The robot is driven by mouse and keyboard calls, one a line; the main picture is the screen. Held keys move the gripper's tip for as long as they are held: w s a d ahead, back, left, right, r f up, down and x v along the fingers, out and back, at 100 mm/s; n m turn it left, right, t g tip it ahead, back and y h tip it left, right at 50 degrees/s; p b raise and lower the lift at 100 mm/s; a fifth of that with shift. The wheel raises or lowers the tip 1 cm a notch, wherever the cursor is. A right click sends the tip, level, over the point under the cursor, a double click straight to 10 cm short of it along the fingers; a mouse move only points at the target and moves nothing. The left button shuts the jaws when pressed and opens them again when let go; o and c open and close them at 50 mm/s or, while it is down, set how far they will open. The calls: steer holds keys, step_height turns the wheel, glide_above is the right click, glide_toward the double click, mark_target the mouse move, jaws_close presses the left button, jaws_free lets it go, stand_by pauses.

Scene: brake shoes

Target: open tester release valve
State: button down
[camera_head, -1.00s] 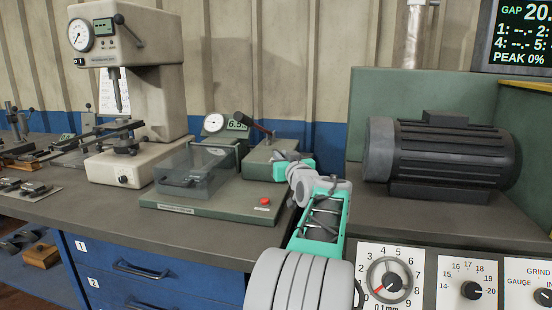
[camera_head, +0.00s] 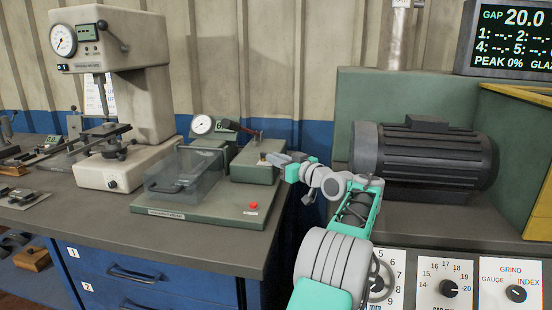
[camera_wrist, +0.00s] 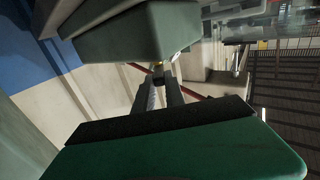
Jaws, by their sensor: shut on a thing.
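The tester is a green base plate (camera_head: 205,222) with a clear hinged cover (camera_head: 185,176), a round dial gauge (camera_head: 202,124) and a green pump box (camera_head: 252,172). A lever (camera_head: 236,127) with a dark grip leans left above the box. My gripper (camera_head: 271,158) is at the box's right end, shut on the small release valve (camera_wrist: 157,69). In the wrist view my fingers (camera_wrist: 159,82) close on this small brass and dark piece beside the green box (camera_wrist: 125,35). The fingers largely hide the valve, so its turn angle cannot be told.
A red button (camera_head: 253,206) sits on the base plate. A hardness-type press (camera_head: 120,90) stands left. A dark motor (camera_head: 425,155) and green housing (camera_head: 400,105) stand right of my arm. Blue drawers (camera_head: 150,275) are below the bench.

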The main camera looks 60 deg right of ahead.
steer(key=c, duration=1.4)
jaws_free()
steer(key=shift+w, duration=0.1)
steer(key=shift+r, duration=0.35)
step_height(320, 180, up, 3)
steer(key=shift+a+r+p, duration=0.1)
steer(key=shift+r+p, duration=0.05)
steer(key=shift+p, duration=0.5)
steer(key=s+a+r+p, duration=0.1)
steer(key=s+a+r, duration=0.7)
steer(key=a, duration=0.3)
steer(key=shift+s+r, duration=0.25)
steer(key=shift+r, duration=0.25)
